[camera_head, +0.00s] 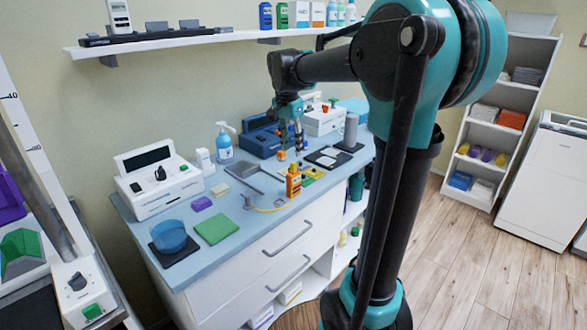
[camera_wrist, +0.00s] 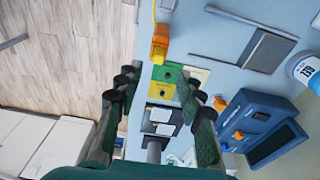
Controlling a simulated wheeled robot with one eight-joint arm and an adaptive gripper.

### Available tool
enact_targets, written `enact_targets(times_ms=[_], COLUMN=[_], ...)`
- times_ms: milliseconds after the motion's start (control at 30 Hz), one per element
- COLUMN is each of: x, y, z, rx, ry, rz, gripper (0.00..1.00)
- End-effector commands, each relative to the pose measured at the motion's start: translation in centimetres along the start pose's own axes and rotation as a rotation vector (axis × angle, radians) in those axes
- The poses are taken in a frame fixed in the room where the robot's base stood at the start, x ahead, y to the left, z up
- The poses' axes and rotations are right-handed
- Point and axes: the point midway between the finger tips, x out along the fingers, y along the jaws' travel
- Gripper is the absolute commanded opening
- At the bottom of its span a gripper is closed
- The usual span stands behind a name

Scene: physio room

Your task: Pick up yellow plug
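An orange-yellow block (camera_head: 293,181) with a yellow cord, which looks like the yellow plug, stands near the front edge of the blue counter. In the wrist view, the plug (camera_wrist: 159,43) lies just beyond the fingertips, with its cord running up out of frame. Next to it is a small plate with a green square (camera_wrist: 168,72) and a yellow square (camera_wrist: 162,91), each with a dark dot. My gripper (camera_head: 291,146) is above the counter, behind the plug in the head view. In the wrist view my gripper (camera_wrist: 160,80) has its fingers spread and nothing between them.
A dark tray (camera_head: 328,157) lies right of the gripper. A white device (camera_head: 160,183), blue bowl (camera_head: 170,237) and green pad (camera_head: 216,228) occupy the left. A shelf (camera_head: 180,40) hangs above.

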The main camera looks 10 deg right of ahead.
Motion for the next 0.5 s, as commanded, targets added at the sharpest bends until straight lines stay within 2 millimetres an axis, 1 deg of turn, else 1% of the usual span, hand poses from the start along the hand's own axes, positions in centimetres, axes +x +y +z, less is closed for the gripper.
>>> enact_targets(times_ms=[167, 267, 400, 500], x=[1.0, 2.2, 4.2, 5.3], y=[0.1, 0.2, 0.3, 0.3], z=[0.1, 0.2, 0.4, 0.4], rx=[0.000, 0.000, 0.001, 0.001], ry=[0.000, 0.000, 0.000, 0.000], rz=[0.000, 0.000, 0.000, 0.000], gripper=[0.38, 0.38, 0.38, 0.38])
